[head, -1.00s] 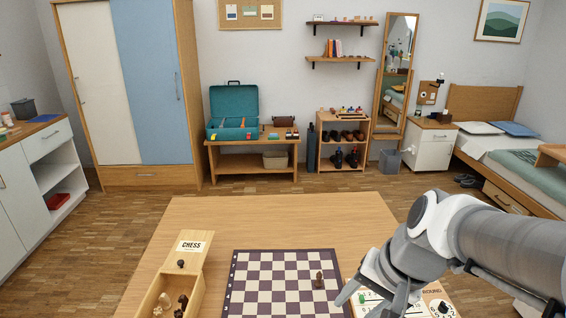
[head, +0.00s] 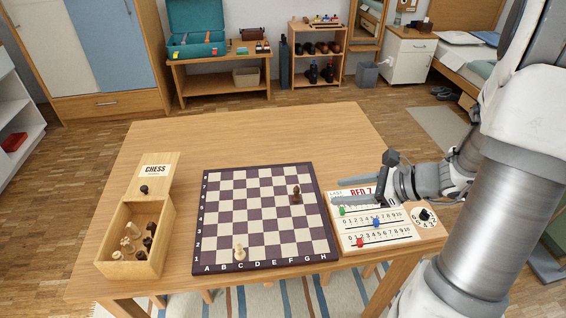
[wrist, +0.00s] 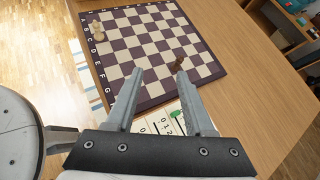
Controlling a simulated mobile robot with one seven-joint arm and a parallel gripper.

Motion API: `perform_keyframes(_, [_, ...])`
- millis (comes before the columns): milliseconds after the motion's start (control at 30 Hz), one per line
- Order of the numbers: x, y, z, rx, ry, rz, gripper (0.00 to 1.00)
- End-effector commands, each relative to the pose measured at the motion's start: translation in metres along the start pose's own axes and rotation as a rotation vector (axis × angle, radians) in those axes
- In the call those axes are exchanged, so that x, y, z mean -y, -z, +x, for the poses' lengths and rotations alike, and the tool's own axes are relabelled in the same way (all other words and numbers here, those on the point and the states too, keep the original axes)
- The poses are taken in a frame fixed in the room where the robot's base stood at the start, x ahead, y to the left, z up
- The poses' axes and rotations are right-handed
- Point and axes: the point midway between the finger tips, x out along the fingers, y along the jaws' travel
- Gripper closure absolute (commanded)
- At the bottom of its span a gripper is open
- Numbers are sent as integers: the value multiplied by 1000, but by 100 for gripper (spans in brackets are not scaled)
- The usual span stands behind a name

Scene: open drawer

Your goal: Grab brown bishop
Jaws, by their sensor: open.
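The brown bishop (head: 296,195), a small dark brown piece, stands upright on the right part of the chessboard (head: 210,262). In the wrist view the bishop (wrist: 178,63) shows just beyond the tip of the right finger. My gripper (head: 337,191) is open and empty at the right edge of the board, its fingers pointing left toward the bishop and apart from it. The wrist view also shows the two spread fingers (wrist: 160,71) with nothing between them.
A pale chess piece (head: 239,254) stands near the front edge of the board. An open wooden chess box (head: 111,240) with several pieces is at left. A score panel with coloured sliders (head: 393,238) lies under my gripper. Most of the board is clear.

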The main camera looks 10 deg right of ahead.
Motion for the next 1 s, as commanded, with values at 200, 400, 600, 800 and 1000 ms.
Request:
perform_keyframes(200, [26,37,-4,82,122,211,47])
perform_keyframes(400, [32,39,16,93,133,232,47])
perform_keyframes(600, [37,36,60,92,130,231,47])
perform_keyframes(800, [43,33,99,91,131,230,47])
perform_keyframes(1000, [46,30,116,91,134,230,47])
